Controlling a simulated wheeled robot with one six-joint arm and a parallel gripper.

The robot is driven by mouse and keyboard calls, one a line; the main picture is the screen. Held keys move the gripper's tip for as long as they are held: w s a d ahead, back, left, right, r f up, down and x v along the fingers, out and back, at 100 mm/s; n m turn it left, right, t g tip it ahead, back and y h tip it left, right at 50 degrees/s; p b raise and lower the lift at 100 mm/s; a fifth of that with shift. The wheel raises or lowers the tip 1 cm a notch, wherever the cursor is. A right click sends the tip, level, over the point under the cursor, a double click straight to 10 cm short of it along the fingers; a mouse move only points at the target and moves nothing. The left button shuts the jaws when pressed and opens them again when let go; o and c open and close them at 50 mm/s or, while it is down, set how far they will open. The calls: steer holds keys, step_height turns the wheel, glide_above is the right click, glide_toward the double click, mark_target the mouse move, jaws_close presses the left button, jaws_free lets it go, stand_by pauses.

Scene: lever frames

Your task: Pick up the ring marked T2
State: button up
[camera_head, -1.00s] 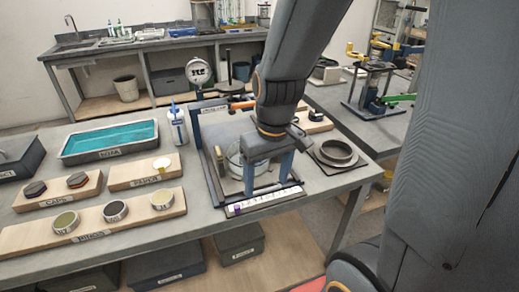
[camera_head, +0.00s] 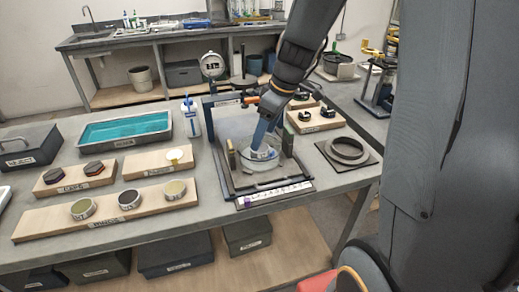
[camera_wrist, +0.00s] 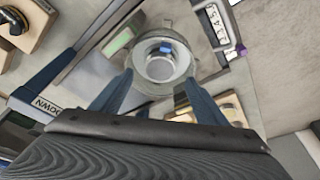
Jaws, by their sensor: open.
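Three rings stand on the wooden board labelled RINGS in the head view: a left ring (camera_head: 83,209) with a yellowish inside, a middle ring (camera_head: 129,199) with a dark inside, and a right ring (camera_head: 173,190) with an olive inside. Their small front marks are too blurred to tell which is T2. My gripper (camera_head: 262,147) is open, pointing down over a round clear vessel (camera_head: 262,163) in the dark frame, well right of the rings. In the wrist view the open fingers (camera_wrist: 155,86) stand either side of the vessel's near part (camera_wrist: 161,66). No ring shows there.
The dark frame (camera_head: 222,168) with its upright posts surrounds the vessel, with a numbered strip in front. A white bottle (camera_head: 191,118), a teal-filled tray (camera_head: 124,130) and small boards stand left. A dark round ring on a plate (camera_head: 347,150) lies right. Space above the rings is clear.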

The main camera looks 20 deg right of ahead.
mark_target(262, 148)
steer(key=shift+p+x, duration=0.55)
steer(key=shift+x, duration=1.7)
steer(key=shift+s, duration=0.1)
steer(key=c, duration=1.3)
